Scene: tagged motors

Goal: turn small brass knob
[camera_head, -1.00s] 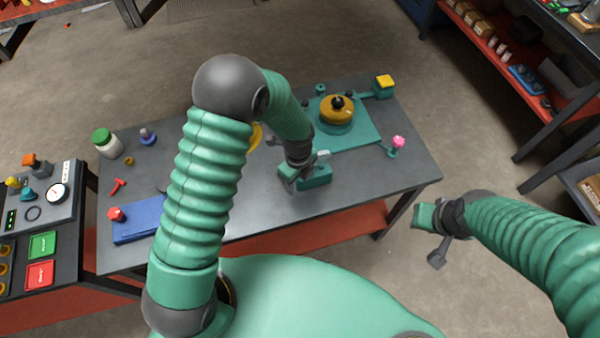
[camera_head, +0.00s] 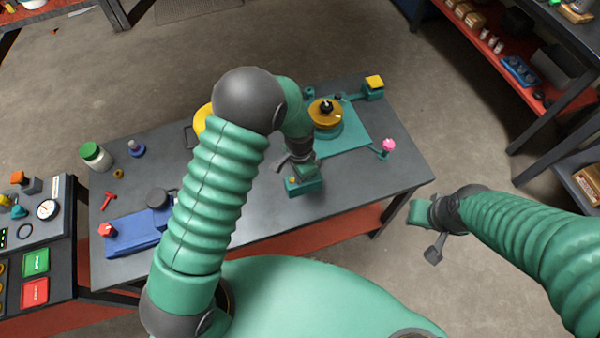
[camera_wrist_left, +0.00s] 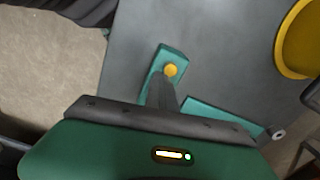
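The small brass knob (camera_head: 292,181) sits on top of a small teal box (camera_head: 310,187) near the front middle of the table. In the left wrist view the knob (camera_wrist_left: 171,70) is a round yellow disc on the teal box (camera_wrist_left: 174,52). My left gripper (camera_head: 290,163) hangs just behind and above the box. In the wrist view its dark fingers (camera_wrist_left: 163,92) look together as one narrow shape, their tips close beside the knob. Contact cannot be told. My right gripper (camera_head: 425,225) is off the table's right front, away from the knob; its opening is unclear.
A teal plate with a large brass dial (camera_head: 326,113) stands behind the box. A pink knob (camera_head: 389,145) is at the right. A blue box (camera_head: 135,232), a jar (camera_head: 97,156) and a red part (camera_head: 108,201) lie left. The table (camera_head: 250,215) is bare around the box.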

